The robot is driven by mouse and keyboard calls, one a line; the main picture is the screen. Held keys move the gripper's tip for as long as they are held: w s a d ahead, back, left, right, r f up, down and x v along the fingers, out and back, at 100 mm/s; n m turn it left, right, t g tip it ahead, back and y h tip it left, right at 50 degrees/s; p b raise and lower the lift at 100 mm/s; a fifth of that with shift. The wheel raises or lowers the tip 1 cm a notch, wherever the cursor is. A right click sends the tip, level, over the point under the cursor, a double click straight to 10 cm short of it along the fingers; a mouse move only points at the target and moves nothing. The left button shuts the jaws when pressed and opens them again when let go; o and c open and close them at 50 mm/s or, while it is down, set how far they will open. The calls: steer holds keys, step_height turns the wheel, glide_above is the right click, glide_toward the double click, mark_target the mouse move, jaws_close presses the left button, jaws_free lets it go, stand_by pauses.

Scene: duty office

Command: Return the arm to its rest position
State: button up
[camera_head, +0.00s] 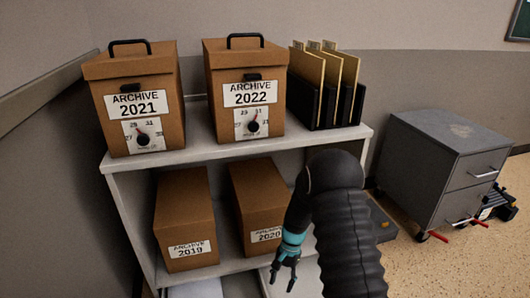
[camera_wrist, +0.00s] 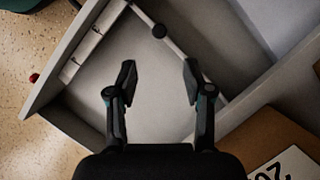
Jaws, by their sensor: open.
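My gripper (camera_head: 284,272) is at the end of my dark, ribbed arm, low in front of the shelf unit in the head view. In the wrist view my gripper (camera_wrist: 159,82) shows two black fingers spread apart with nothing between them. Behind the fingers is a pale flat surface with raised edges. The shelf unit (camera_head: 240,148) is light grey, and my arm covers part of its lower right side.
Boxes marked Archive 2021 (camera_head: 138,100) and Archive 2022 (camera_head: 243,90) stand on the top shelf beside a file holder (camera_head: 325,95). Boxes 2019 (camera_head: 186,215) and 2020 (camera_head: 258,205) sit below. A grey drawer cabinet (camera_head: 440,170) stands right; speckled floor (camera_head: 450,260) lies before it.

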steer(key=s+d+r+n+t, duration=0.2)
steer(key=s+r, duration=0.6)
steer(key=r, duration=0.5)
steer(key=s+d+r+n+t+h, duration=0.1)
steer(key=s+d+r+n+t, duration=0.1)
steer(key=s+r, duration=0.6)
steer(key=s+d+r+n+t+h, duration=0.1)
steer(key=s+d+r+t, duration=0.3)
steer(key=s+r, duration=0.5)
steer(key=shift+r+n+t, duration=0.5)
steer(key=shift+r+t, duration=0.2)
steer(key=shift+r, duration=3.65)
steer(key=shift+d, duration=0.1)
